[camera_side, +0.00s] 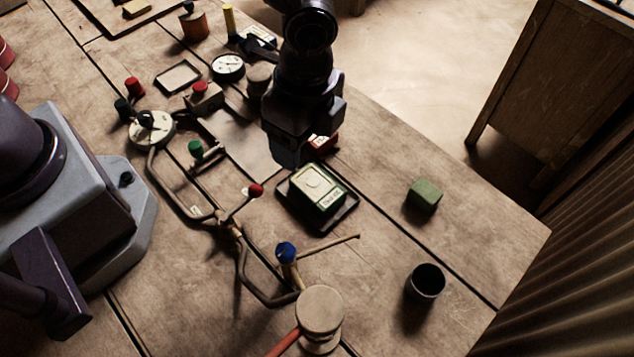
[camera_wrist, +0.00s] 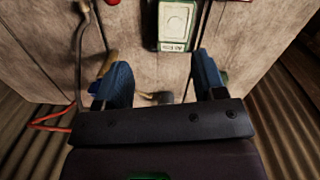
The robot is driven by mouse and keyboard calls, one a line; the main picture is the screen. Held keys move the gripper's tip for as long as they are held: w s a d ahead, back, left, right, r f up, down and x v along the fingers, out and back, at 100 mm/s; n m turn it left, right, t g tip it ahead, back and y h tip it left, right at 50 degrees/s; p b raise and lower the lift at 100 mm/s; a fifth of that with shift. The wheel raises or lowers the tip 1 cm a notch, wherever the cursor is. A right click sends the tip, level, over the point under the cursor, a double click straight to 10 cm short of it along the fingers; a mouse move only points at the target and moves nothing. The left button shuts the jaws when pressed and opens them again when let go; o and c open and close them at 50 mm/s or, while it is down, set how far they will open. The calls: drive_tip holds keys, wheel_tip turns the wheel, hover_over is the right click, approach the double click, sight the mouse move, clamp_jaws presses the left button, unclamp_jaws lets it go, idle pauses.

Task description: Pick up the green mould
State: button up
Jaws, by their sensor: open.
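The green mould (camera_side: 318,188) looks like a low block with green sides, a pale top and a small label on its near side. It sits on a dark tray (camera_side: 338,221) near the middle of the table. My gripper (camera_side: 288,160) is above and just behind it in the side view, apart from it. In the wrist view the mould (camera_wrist: 176,24) is at the top edge, partly cut off, beyond the fingertips. My gripper (camera_wrist: 160,62) is open there, with its two blue fingers wide apart and nothing between them.
A red item (camera_side: 323,143) is partly hidden behind my gripper. A green cube (camera_side: 425,195) and a black cup (camera_side: 427,281) stand to the right. A metal frame with a blue knob (camera_side: 286,252) and a round-headed mallet (camera_side: 320,310) lie in front. Table between tray and cube is clear.

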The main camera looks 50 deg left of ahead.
sight(318, 184)
drive_tip(key=f, duration=0.4)
drive_tip(key=w+f+m, duration=0.1)
drive_tip(key=f, duration=0.3)
drive_tip(key=d+f+m, duration=0.1)
drive_tip(key=f, duration=0.3)
drive_tip(key=shift+w+d+f+t, duration=0.1)
drive_tip(key=shift+w+f+t, duration=0.15)
drive_tip(key=shift+w+t, duration=0.05)
drive_tip(key=c, duration=0.7)
drive_tip(key=shift+c, duration=0.2)
drive_tip(key=shift+r, duration=0.15)
